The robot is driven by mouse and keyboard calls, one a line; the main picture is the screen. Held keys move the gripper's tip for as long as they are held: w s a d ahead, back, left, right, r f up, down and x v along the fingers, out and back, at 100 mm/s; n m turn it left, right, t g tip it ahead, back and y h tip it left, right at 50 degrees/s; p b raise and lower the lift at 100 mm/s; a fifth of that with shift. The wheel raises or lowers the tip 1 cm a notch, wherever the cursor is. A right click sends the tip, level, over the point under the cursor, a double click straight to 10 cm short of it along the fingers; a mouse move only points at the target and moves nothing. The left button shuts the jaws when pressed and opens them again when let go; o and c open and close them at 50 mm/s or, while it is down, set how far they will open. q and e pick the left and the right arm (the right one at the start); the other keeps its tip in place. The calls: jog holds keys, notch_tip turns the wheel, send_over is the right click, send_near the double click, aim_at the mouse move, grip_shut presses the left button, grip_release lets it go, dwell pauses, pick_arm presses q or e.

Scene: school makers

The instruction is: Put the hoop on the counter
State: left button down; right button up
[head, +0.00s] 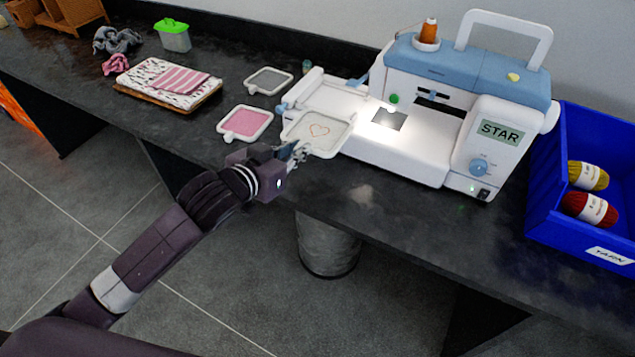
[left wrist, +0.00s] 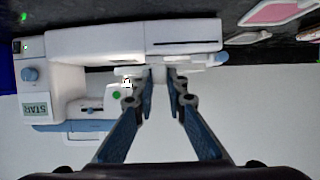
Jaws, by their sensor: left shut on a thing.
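My left gripper (head: 300,152) is shut on the hoop's near edge. In the left wrist view my gripper's blue fingers (left wrist: 163,82) close on a white part, with the machine (left wrist: 75,75) behind. I cannot tell whether the hoop touches the machine. The dark counter (head: 350,195) runs under them. My right gripper is not in view.
A pink hoop (head: 245,123) and a grey hoop (head: 268,80) lie on the counter to the left. Folded fabric (head: 150,75) and a green-lidded box (head: 173,38) are farther left. A blue yarn bin (head: 580,225) stands at right. The counter front is clear.

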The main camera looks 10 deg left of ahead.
aim_at(299, 197)
pick_arm(q)
notch_tip(299, 197, down, 13)
jog(key=shift+f+b, duration=0.15)
jog(key=shift+b, duration=0.2)
jog(key=c, duration=1.9)
grip_release()
jog(key=shift+c, duration=0.2)
jog(key=shift+s, duration=0.1)
jog(key=v, duration=1.1)
jog(key=shift+s, duration=0.35)
jog(key=shift+a, duration=0.1)
